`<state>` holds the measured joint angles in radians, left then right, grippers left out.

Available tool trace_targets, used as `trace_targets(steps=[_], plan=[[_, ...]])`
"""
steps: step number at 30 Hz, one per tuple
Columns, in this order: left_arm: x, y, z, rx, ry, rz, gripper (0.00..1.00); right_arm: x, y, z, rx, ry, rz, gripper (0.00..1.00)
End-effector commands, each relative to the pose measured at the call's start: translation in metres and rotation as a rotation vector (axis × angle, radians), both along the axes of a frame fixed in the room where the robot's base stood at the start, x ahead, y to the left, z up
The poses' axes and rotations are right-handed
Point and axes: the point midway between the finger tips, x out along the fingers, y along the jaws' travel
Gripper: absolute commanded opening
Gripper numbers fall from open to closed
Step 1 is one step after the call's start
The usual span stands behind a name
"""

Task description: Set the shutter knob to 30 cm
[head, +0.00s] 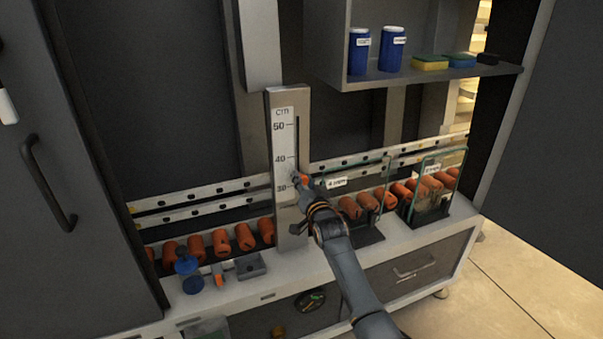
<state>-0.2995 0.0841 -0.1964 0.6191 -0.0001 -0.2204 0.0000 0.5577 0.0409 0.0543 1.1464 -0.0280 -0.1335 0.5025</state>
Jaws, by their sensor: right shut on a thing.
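The metal column with the cm scale (284,118) stands upright at the middle of the washer, with marks 50, 40 and 30 from top to bottom. A dark vertical slot runs along the right of the marks. My right gripper (299,179) is at the slot, between the 40 and 30 marks and nearer 30. It is shut on the shutter knob, which is mostly hidden by the fingers, so its exact height is hard to read. My left gripper is not in view.
Orange rollers (245,236) line the rail on both sides of the column. A shelf (430,76) with blue containers overhangs upper right.

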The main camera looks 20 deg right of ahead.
Motion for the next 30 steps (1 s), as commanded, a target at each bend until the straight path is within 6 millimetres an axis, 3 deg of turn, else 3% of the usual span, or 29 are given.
trace_targets(steps=[1, 6, 21, 22, 24, 25, 30], plan=[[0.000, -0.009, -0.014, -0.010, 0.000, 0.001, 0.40, 0.000, -0.001, -0.020, 0.003, 0.007, -0.002, 0.00], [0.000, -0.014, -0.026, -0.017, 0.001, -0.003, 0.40, 0.000, -0.001, -0.040, 0.001, 0.007, -0.002, 0.00], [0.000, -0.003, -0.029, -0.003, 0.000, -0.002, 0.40, -0.001, -0.001, -0.049, 0.001, 0.011, -0.002, 0.00], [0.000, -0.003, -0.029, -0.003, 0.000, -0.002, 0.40, -0.001, -0.001, -0.049, 0.001, 0.011, -0.002, 0.32], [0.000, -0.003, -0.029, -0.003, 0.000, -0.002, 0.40, -0.001, -0.001, -0.049, 0.001, 0.011, -0.002, 0.46], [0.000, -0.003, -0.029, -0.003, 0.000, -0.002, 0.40, -0.001, -0.001, -0.049, 0.001, 0.010, -0.003, 0.51], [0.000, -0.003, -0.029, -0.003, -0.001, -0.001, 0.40, 0.000, -0.001, -0.046, 0.000, 0.005, -0.002, 0.51]])
